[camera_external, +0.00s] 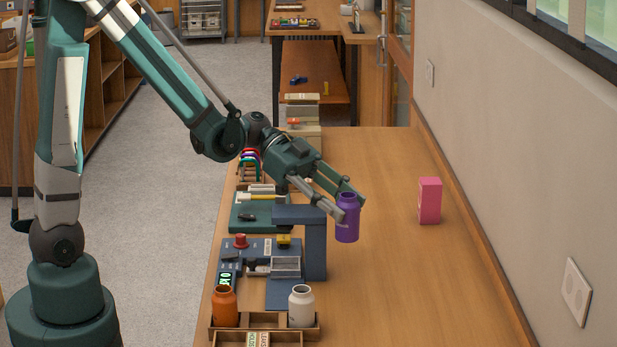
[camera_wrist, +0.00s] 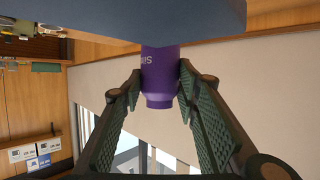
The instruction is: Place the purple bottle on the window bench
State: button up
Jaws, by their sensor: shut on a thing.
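The purple bottle (camera_external: 347,222) is upright between the fingers of my gripper (camera_external: 350,208), which is shut on it. It is in the air over the long wooden bench (camera_external: 400,285) beside the wall, just right of a blue-grey stand (camera_external: 316,245). In the wrist view the bottle (camera_wrist: 160,80) sits between both ridged finger pads of my gripper (camera_wrist: 160,88), with part of a pale label showing. A blue slab (camera_wrist: 130,18) hides one end of it there. The gap between bottle and bench top cannot be judged exactly.
A pink box (camera_external: 430,201) stands farther right near the wall. An orange bottle (camera_external: 224,306) and a white bottle (camera_external: 301,306) stand in a wooden tray (camera_external: 310,333) at the front left. Devices and books line the left edge. The bench's right front is clear.

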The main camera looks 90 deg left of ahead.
jog(key=w+a+r+n+t+y, duration=0.1)
jog(key=w+a+n+y, duration=0.3)
jog(key=a, duration=1)
jog(key=w+a+n+t+y, duration=0.2)
jog(key=w+a+n+y, duration=0.15)
jog(key=a, duration=0.95)
jog(key=w+a+r+n+t+y, duration=0.1)
jog(key=w+a+n+y, duration=0.35)
jog(key=a, duration=0.95)
jog(key=shift+m, duration=0.5)
jog(key=shift+s+d+f, duration=0.1)
jog(key=shift+s+f, duration=0.05)
jog(key=shift+f, duration=1.2)
jog(key=shift+s+d+f, duration=0.1)
jog(key=shift+s+f, duration=0.05)
jog(key=shift+f, duration=1.15)
jog(key=shift+f, duration=0.1)
notch_tip(320, 180, down, 6)
jog(key=b, duration=0.1)
jog(key=shift+f+b, duration=0.6)
jog(key=shift+f, duration=1.3)
